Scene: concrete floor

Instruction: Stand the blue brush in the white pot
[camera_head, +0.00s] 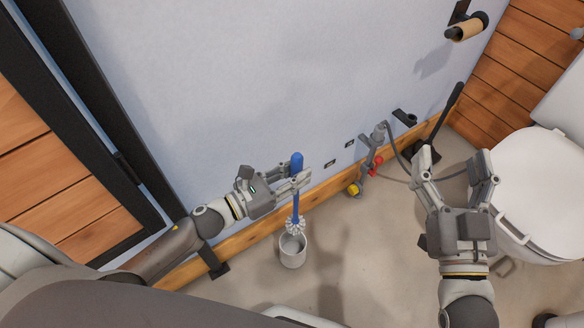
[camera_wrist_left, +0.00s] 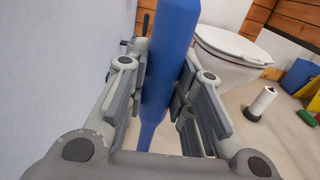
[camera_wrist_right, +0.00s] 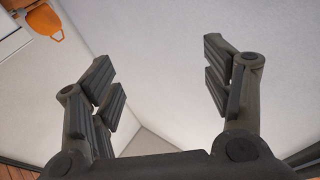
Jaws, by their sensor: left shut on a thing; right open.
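The blue brush (camera_head: 296,163) is upright, with its white bristle head (camera_head: 295,226) at the bottom. My left gripper (camera_head: 296,182) is shut on its blue handle, which also fills the middle of the left wrist view (camera_wrist_left: 170,60). The white pot (camera_head: 292,251) stands on the floor by the wall. The bristle head appears at or just above the pot's mouth; I cannot tell whether it is inside the rim. My right gripper (camera_head: 452,172) is open and empty, to the right near the toilet. It also shows open in the right wrist view (camera_wrist_right: 162,88).
A white toilet (camera_head: 540,185) stands at the right. Pipes with a red and a yellow valve (camera_head: 354,188) are at the wall's foot. A paper roll holder (camera_head: 465,30) is on the wall. The floor right of the pot is clear.

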